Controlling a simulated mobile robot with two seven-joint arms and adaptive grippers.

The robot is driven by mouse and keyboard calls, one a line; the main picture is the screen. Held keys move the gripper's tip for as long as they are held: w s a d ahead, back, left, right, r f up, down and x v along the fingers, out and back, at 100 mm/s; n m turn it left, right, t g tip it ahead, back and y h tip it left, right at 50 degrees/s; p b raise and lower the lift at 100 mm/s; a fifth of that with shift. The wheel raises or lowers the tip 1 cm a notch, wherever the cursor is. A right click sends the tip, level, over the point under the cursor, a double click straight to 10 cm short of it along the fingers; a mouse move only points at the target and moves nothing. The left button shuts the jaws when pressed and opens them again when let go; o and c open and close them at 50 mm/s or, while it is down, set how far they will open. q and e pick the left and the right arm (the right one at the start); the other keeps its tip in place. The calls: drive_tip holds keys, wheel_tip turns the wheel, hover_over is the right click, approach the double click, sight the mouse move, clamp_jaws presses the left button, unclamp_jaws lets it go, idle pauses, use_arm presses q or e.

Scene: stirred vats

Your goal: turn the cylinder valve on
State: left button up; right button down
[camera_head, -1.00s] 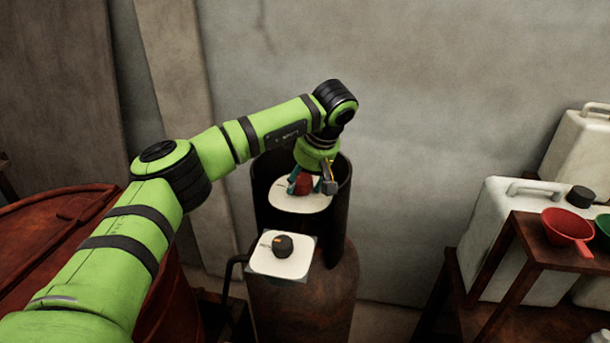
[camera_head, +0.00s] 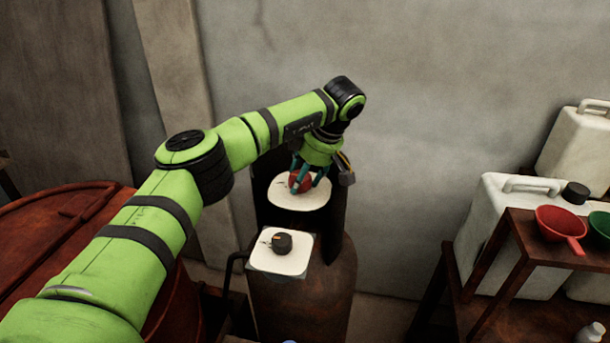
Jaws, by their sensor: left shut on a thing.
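The cylinder (camera_head: 320,299) is a rusty brown tank standing against the wall, with a dark curved guard (camera_head: 338,215) around its top. A red round valve knob (camera_head: 299,182) sits over a white plate (camera_head: 290,201) inside the guard. My left gripper (camera_head: 308,183) reaches down from above with its teal fingers closed around the red knob. A black knob (camera_head: 282,242) with an orange mark sits on a second white plate (camera_head: 271,261) in front, untouched. My right gripper is not in view.
A large rusty drum (camera_head: 50,225) stands at the left. The wall is close behind the cylinder.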

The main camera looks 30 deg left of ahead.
use_arm(q)
drive_tip(key=shift+s+a+f, duration=0.1)
drive_tip(key=shift+s+a, duration=0.05)
drive_tip(key=shift+a, duration=0.2)
drive_tip(key=o, duration=1.1)
drive_tip(key=shift+c, duration=0.2)
drive_tip(key=shift+s+a, duration=0.15)
drive_tip(key=shift+a, duration=0.1)
drive_tip(key=shift+d, duration=0.3)
drive_tip(key=v, duration=1.2)
drive_tip(key=shift+w, duration=0.2)
